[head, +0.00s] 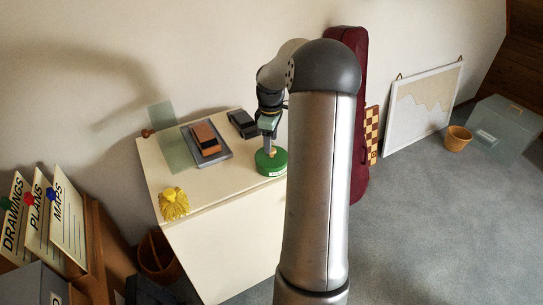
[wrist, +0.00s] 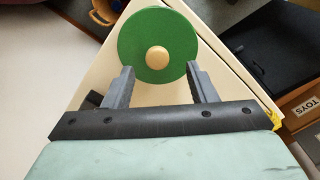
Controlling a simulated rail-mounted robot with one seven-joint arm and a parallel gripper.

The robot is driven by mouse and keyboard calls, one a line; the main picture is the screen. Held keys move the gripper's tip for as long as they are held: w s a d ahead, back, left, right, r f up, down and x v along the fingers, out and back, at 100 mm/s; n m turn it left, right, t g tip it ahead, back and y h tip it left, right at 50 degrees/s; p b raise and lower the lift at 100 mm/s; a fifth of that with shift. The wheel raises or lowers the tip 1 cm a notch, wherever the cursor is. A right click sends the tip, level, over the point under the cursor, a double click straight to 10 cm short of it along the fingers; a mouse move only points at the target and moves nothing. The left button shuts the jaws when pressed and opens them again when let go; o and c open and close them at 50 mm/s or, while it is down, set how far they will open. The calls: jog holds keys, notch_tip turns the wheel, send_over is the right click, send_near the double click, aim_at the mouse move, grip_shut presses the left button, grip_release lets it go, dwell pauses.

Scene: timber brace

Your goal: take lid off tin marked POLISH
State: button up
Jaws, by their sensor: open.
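A green round tin (head: 271,163) stands near the front right corner of the cream cabinet top in the head view. A pale label shows low on its side, too small to read. In the wrist view its green lid (wrist: 158,28) has a round wooden knob (wrist: 157,57) at the centre. My gripper (wrist: 160,80) is open and empty, its two fingers just short of the knob in that view, one to each side. In the head view my gripper (head: 269,146) is right above the tin. I cannot tell whether the fingertips touch the lid.
On the cream cabinet (head: 218,186) lie a grey tray (head: 226,152) with an orange-brown block (head: 205,138), a dark block (head: 242,123) and a yellow tasselled thing (head: 173,203). A dark red instrument case (head: 361,150) stands close to the right. The cabinet edge is near the tin.

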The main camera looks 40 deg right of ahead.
aim_at(272, 154)
jog(key=f, duration=0.4)
jog(key=shift+d+f, duration=0.1)
jog(key=shift+d, duration=0.1)
jog(key=c, duration=1.1)
